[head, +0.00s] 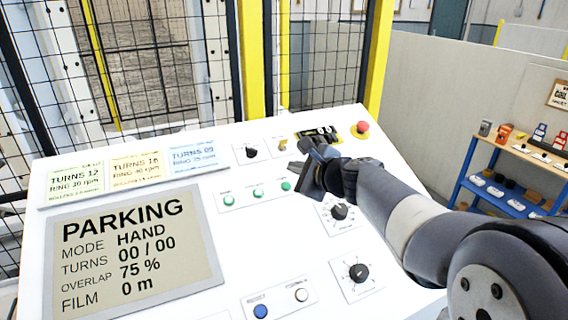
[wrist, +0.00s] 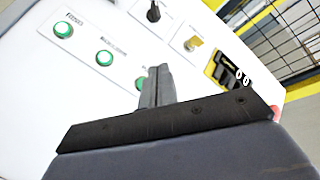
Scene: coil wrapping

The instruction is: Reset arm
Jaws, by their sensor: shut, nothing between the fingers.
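My gripper (head: 308,168) is over the upper right part of a white control panel (head: 290,255) in the head view. Its fingers are shut and empty, and they also show in the wrist view (wrist: 157,80). They are near the rightmost of a row of green buttons (head: 258,194); I cannot tell whether they touch the panel. The arm reaches in from the right. A screen (head: 138,250) on the panel reads PARKING, MODE HAND, TURNS 00 / 00, OVERLAP 75 %, FILM 0 m.
The panel carries a red button (head: 360,129), a black selector (head: 250,151), a yellow key switch (head: 283,145), black knobs (head: 358,272), a blue button (head: 260,311) and a white button (head: 301,294). Behind stands a mesh fence with yellow posts (head: 379,55). A blue shelf (head: 508,170) stands at right.

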